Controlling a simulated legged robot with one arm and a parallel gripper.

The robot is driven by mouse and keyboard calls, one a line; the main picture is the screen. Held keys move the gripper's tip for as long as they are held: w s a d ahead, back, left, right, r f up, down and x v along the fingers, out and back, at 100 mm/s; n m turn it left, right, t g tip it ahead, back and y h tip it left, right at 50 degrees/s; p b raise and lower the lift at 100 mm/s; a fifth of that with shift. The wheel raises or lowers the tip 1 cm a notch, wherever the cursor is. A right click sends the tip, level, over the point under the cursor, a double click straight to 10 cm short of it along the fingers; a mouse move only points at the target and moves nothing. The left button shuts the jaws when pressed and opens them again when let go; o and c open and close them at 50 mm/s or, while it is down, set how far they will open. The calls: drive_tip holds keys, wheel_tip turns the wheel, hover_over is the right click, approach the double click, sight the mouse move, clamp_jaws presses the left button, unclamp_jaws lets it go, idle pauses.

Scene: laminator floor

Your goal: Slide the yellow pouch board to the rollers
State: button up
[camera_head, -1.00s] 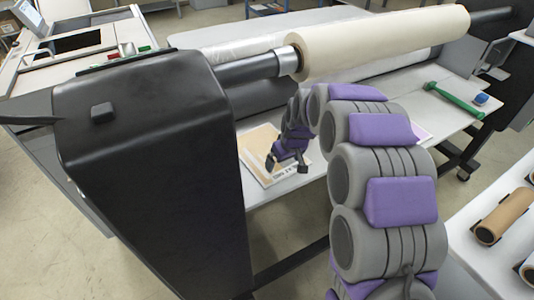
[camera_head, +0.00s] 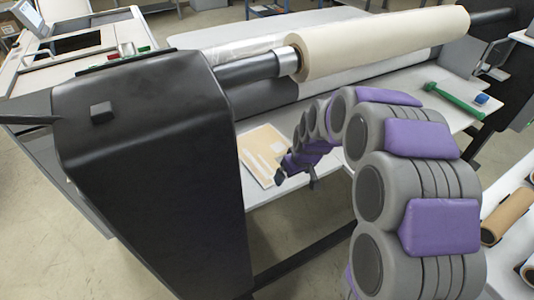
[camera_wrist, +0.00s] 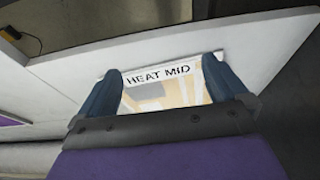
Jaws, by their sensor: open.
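A tan-yellow board (camera_head: 262,148) lies flat on the white table of the laminator, beside the black end housing. In the wrist view the board (camera_wrist: 160,92) shows between my fingers, with a white strip reading "HEAT MID" along its far edge. My gripper (camera_head: 297,178) is open over the table at the board's near right corner. In the wrist view its two dark fingers (camera_wrist: 158,85) stand apart, one on each side of the printed strip. I cannot tell whether they touch the board. The cream roller (camera_head: 385,42) spans the machine behind the table.
The black housing (camera_head: 145,150) blocks the left. A green-handled tool (camera_head: 455,100) and a small blue item (camera_head: 482,99) lie at the table's right end. A side table with brown rolls (camera_head: 508,213) stands at the right. A purple patch (camera_wrist: 12,121) shows in the wrist view.

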sight(287, 180)
idle(0.5)
drive_tip(key=shift+w+a+p, duration=0.4)
drive_tip(key=shift+w+a, duration=0.2)
drive_tip(key=shift+w, duration=0.3)
drive_tip(key=shift+f, duration=1.45)
drive_tip(key=shift+s+d, duration=0.15)
drive_tip(key=shift+s, duration=0.1)
idle(1.1)
drive_tip(key=shift+s+a+p, duration=0.15)
drive_tip(key=shift+s+a, duration=0.3)
drive_tip(key=shift+a, duration=0.25)
drive_tip(key=shift+s+a+p, duration=0.15)
drive_tip(key=shift+s+a, duration=0.25)
drive_tip(key=shift+a, duration=0.25)
drive_tip(key=shift+w+a+p, duration=0.25)
drive_tip(key=shift+w+a, duration=0.15)
drive_tip(key=shift+w, duration=0.2)
drive_tip(key=shift+w+a+p, duration=0.25)
drive_tip(key=shift+w+a, duration=0.15)
drive_tip(key=shift+w, duration=0.2)
drive_tip(key=shift+s+d, duration=0.1)
drive_tip(key=shift+d, duration=0.05)
idle(0.8)
